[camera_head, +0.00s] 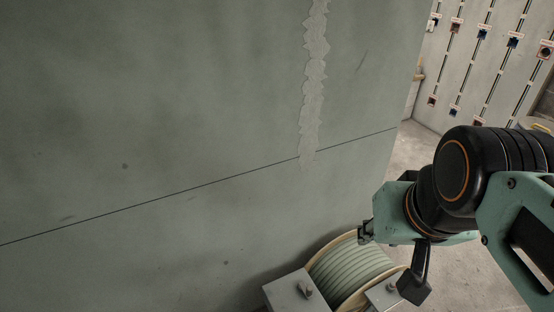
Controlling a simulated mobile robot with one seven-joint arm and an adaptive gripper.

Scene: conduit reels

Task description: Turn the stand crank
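The reel stand shows at the bottom, with a grey left block (288,292) and a grey right block (384,294). A reel (350,272) wound with pale green conduit sits between them. A small dark knob-like fitting (306,289) is on the left block; I cannot tell whether it belongs to the crank. No crank handle is clearly visible. My gripper (366,233) is at the reel's upper right rim in the picture, mostly hidden by my wrist. I cannot tell whether it touches the rim or holds anything. A black angled piece below my wrist covers part of the right block.
A large grey-green wall (180,150) with a pale patched strip (313,80) fills the left and middle, close behind the reel. A panel (490,60) with several rows of fittings stands at the back right. Bare floor (408,148) shows between them.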

